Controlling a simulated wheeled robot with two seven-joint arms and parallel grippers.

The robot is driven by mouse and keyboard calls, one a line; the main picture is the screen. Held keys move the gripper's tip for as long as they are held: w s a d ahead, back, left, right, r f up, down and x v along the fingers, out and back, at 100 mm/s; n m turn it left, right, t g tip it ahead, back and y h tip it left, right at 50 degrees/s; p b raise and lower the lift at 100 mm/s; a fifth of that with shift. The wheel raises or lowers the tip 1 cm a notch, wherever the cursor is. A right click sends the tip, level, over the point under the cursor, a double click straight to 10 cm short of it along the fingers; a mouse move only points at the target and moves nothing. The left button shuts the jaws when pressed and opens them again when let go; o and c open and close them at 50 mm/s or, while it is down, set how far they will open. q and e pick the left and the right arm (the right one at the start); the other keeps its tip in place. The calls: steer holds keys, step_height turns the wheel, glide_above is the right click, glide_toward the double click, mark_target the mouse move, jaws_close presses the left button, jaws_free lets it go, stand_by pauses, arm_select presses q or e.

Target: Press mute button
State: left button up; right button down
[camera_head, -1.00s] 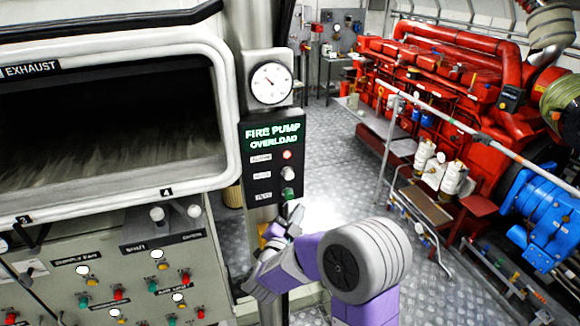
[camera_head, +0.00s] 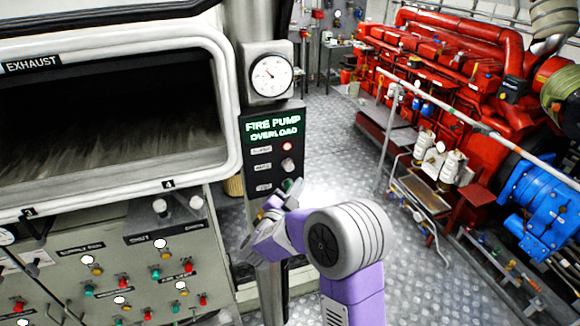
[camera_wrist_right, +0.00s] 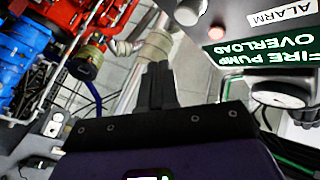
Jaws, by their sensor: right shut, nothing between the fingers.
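The black "FIRE PUMP OVERLOAD" panel (camera_head: 273,133) is on a post at the centre of the head view. Its red alarm lamp (camera_head: 287,146) is lit, with the pale mute button (camera_head: 288,164) below it and a green test button (camera_head: 287,185) lowest. My right gripper (camera_head: 283,196) is shut and empty, just below the mute button around the test button's height. In the right wrist view the panel is upside down; the shut fingers (camera_wrist_right: 157,69) are apart from the grey mute button (camera_wrist_right: 188,12) at the top edge and the alarm lamp (camera_wrist_right: 218,33). My left gripper is out of view.
A round gauge (camera_head: 270,77) sits above the panel. A cabinet with a window and a console (camera_head: 140,262) with several coloured buttons stand at left. A red engine (camera_head: 450,75), a blue unit (camera_head: 540,215) and a rail are at right. Metal floor lies between.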

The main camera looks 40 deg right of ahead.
mark_target(289, 166)
steer(key=shift+w+d, duration=0.25)
steer(key=shift+w, duration=0.45)
steer(key=shift+w+d, duration=0.2)
steer(key=shift+w, duration=0.45)
steer(key=shift+w+d, duration=0.25)
steer(key=shift+w, duration=0.45)
steer(key=shift+w, duration=0.15)
stand_by(0.4)
steer(key=shift+w+d+b, duration=0.1)
steer(key=shift+w+b, duration=0.15)
steer(key=shift+b, duration=0.1)
steer(key=shift+w+d, duration=0.15)
steer(key=shift+w, duration=0.35)
stand_by(0.6)
steer(key=shift+s, duration=0.15)
steer(key=shift+s+a+b, duration=0.3)
steer(key=shift+s+b, duration=0.25)
steer(key=shift+s, duration=0.2)
steer(key=shift+s, duration=0.1)
